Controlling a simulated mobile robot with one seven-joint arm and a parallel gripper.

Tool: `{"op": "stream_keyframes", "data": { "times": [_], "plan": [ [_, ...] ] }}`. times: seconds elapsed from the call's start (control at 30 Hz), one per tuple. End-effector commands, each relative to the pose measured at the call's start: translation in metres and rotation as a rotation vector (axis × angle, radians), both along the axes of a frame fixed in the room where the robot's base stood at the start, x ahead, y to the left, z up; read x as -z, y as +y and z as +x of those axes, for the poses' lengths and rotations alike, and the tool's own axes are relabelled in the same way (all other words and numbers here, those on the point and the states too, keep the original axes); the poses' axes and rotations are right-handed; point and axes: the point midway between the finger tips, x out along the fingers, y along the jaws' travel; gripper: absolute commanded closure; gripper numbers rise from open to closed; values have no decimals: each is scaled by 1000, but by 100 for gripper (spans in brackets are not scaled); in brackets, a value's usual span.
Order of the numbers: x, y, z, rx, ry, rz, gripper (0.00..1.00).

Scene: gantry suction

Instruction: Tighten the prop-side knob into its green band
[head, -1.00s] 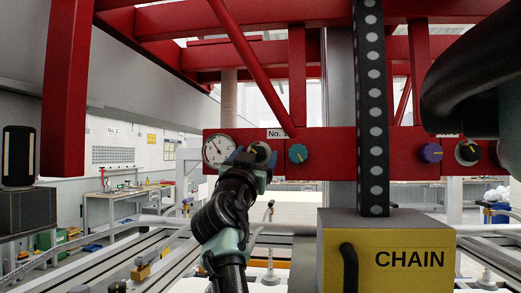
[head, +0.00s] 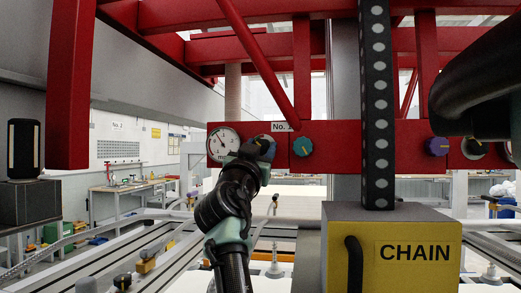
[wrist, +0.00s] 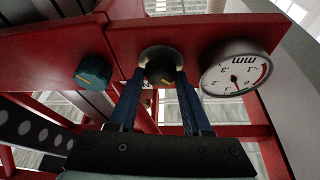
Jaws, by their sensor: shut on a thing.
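A dark knob with a yellow pointer mark (wrist: 160,66) sits on the red beam, right beside a round white gauge (wrist: 235,78). My gripper (wrist: 161,74) is shut on this knob, with one blue finger on each side of it. In the head view my gripper (head: 252,154) covers much of the knob (head: 264,149). The gauge (head: 223,143) has a thin needle pointing to the upper left in the head view. A red stretch shows at its rim in the wrist view. Its fine marks are too small to read.
A teal knob (head: 303,147) sits on the same beam to the right. A purple knob (head: 437,146) and another dark knob (head: 473,147) are farther right. A yellow CHAIN box (head: 392,250) stands in front of the beam, with a dotted chain strip (head: 375,100) above it.

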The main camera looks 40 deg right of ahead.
Motion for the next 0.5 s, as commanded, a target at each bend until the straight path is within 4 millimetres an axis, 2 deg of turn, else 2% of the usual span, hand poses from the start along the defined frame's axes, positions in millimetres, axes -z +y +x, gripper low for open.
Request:
{"op": "stream_keyframes", "data": {
  "times": [0.2,0.5],
  "plan": [
    [0,1,1,-2,-105,90,100],
    [0,0,0,-2,-128,109,100]
  ]
}}
